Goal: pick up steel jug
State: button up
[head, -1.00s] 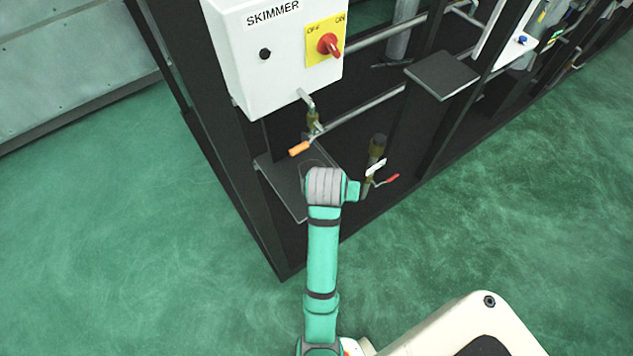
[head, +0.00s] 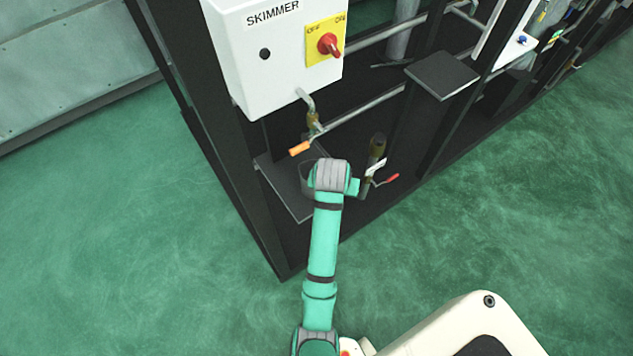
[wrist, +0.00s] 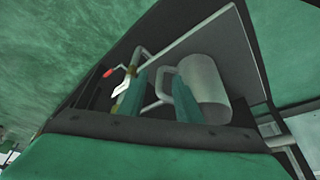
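The steel jug (wrist: 208,88) is a plain grey cylinder with a loop handle on its left in the wrist view. It is on a dark shelf plate (wrist: 180,45). My gripper (wrist: 160,88) is open, with one teal finger on each side of the jug's handle. I cannot tell whether either finger touches the handle or the jug. In the head view, my arm's end hides most of the jug, and only a grey edge (head: 306,178) shows beside it.
A white SKIMMER box (head: 275,55) with a red switch (head: 329,45) stands above the shelf. A tap with an orange handle (head: 300,148) is just above the jug. A valve with a red lever (head: 388,180) is close on the right. Dark frame posts surround the shelf.

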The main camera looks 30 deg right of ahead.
jog(key=shift+x, duration=1.35)
jog(key=shift+c, duration=0.7)
grip_shut()
jog(key=shift+r, duration=0.15)
